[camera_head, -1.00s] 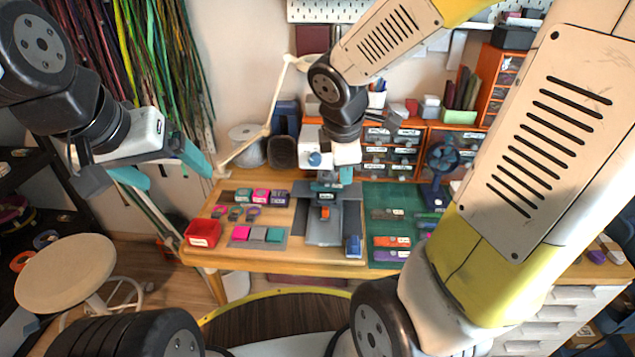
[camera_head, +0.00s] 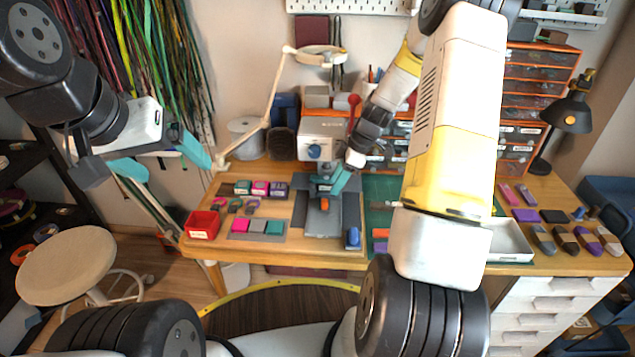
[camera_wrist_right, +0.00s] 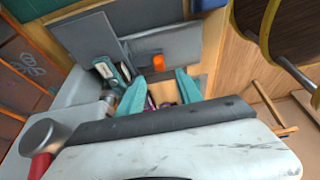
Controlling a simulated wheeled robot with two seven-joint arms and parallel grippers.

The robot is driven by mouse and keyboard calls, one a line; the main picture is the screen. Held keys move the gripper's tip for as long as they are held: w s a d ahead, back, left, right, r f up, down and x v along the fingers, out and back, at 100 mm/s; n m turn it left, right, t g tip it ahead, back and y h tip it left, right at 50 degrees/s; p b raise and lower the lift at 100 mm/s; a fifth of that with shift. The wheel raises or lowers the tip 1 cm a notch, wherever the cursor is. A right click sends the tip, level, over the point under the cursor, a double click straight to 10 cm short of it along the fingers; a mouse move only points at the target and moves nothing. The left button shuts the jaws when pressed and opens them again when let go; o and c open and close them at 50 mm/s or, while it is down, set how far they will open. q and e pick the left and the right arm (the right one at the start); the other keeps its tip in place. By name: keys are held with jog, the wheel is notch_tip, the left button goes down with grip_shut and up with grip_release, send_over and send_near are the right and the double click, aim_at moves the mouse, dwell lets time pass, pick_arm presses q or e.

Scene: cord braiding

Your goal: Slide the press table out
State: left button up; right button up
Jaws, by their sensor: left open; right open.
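The press (camera_head: 318,135) is a light grey machine at the back middle of the wooden desk. Its press table (camera_head: 322,222) is a flat grey plate in front of it, with a small orange piece (camera_head: 324,204) on top; both also show in the right wrist view, the plate (camera_wrist_right: 185,45) and the orange piece (camera_wrist_right: 158,62). My right gripper (camera_head: 333,180) is open, with its teal fingers tilted just in front of the press, near the orange piece. I cannot tell whether it touches anything. My left gripper (camera_head: 160,160) is open and empty, left of the desk.
A red bin (camera_head: 203,224) and several coloured blocks lie left of the press. A blue item (camera_head: 353,237) stands right of the press table. A green mat (camera_head: 380,190) and a white tray (camera_head: 510,240) lie farther right. A lamp arm (camera_head: 268,105) rises at the back left.

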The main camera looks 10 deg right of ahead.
aim_at(326, 200)
jog(key=x, duration=0.8)
grip_shut()
